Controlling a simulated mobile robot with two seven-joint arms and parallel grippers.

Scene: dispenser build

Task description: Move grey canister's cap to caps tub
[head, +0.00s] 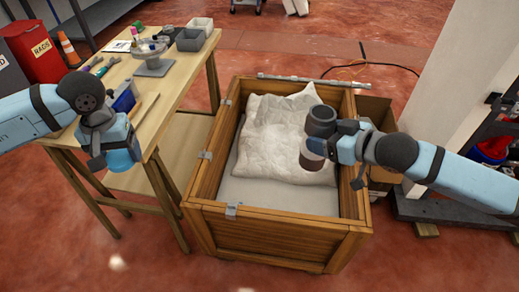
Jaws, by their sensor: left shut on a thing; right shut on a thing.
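My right gripper (329,143) is shut over the open wooden crate. At it are a dark grey cylindrical shape (321,120) and a smaller brown-and-pale cylindrical piece (312,152) below. I cannot tell which of these is held, or whether either is the grey canister or its cap. My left gripper (98,160) is shut at the front edge of the workbench. What it holds is hidden or cannot be told from the arm. Two small open tubs, one light grey (200,25) and one darker grey (189,42), stand at the back of the bench; no label shows.
The wooden crate (270,240) holds a crumpled white sheet (275,140). A red rags bin (35,50) and orange cone (68,48) stand left. A cardboard box (376,110) is beside the crate.

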